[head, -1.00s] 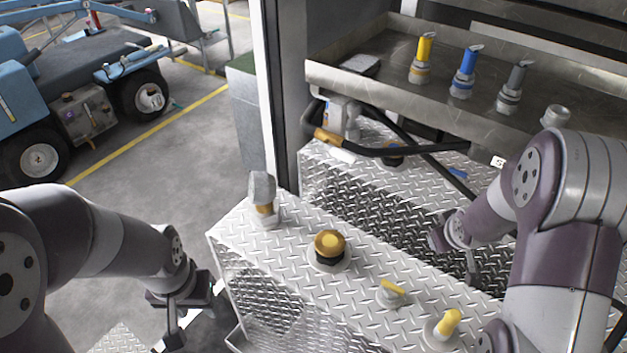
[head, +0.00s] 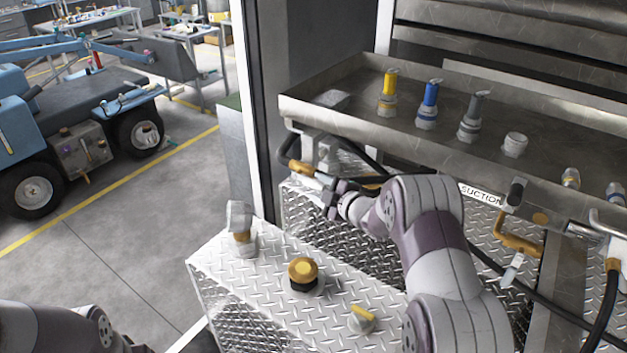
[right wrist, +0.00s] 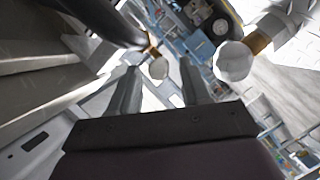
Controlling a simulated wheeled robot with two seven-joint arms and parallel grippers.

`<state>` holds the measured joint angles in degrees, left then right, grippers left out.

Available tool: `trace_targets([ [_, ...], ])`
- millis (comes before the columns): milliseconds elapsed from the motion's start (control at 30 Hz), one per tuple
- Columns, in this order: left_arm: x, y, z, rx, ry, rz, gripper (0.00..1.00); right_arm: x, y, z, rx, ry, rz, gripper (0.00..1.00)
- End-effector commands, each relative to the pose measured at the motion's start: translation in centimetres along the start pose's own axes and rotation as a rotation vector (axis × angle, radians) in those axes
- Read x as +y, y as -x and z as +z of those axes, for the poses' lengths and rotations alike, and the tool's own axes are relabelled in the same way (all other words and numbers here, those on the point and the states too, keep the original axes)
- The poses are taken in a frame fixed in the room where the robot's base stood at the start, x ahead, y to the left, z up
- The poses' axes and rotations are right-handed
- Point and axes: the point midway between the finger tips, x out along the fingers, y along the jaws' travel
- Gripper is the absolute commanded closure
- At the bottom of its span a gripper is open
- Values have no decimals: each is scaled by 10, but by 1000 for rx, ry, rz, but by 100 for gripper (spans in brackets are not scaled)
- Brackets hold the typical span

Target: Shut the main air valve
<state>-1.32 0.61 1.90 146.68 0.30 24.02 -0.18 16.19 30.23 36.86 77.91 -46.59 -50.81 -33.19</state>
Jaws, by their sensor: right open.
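My right gripper (head: 330,194) is at the orange-handled fitting (head: 302,168) under the left end of the metal tray. Its two fingers (right wrist: 158,90) are open in the right wrist view. The pale round end of a brass-coloured fitting (right wrist: 158,67) shows between and beyond the fingertips. It appears not gripped; contact cannot be told. No label marks the main air valve, so I cannot tell which handle it is. A second orange handle (head: 517,246) sits further right, below the tray. My left arm shows at the bottom left; its gripper is out of frame.
The tread-plate box (head: 225,262) carries a grey-capped fitting (head: 240,222), an orange knob (head: 303,272) and a yellow-lever fitting (head: 361,320). Yellow, blue and grey nozzles stand in the metal tray (head: 340,118). Black hoses hang below it.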

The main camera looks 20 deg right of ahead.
Motion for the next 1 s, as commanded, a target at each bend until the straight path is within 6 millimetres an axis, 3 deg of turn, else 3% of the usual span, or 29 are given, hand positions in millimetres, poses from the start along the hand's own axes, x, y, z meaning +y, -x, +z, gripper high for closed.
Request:
trace_targets([
  [200,0,8,-1,0,0,0,55,1,-25,0,0,-1,0,53],
  [533,0,7,-1,0,0,0,55,0,-29,0,-1,-2,0,53],
  [667,0,8,-1,0,0,0,55,0,-29,0,-1,-2,0,95],
  [700,0,7,-1,0,0,0,55,0,-29,0,-1,-2,0,100],
  [867,0,6,-1,0,0,0,55,-1,-29,1,0,-3,2,100],
  [1000,0,-7,1,0,0,0,55,-6,-31,4,13,-10,20,100],
])
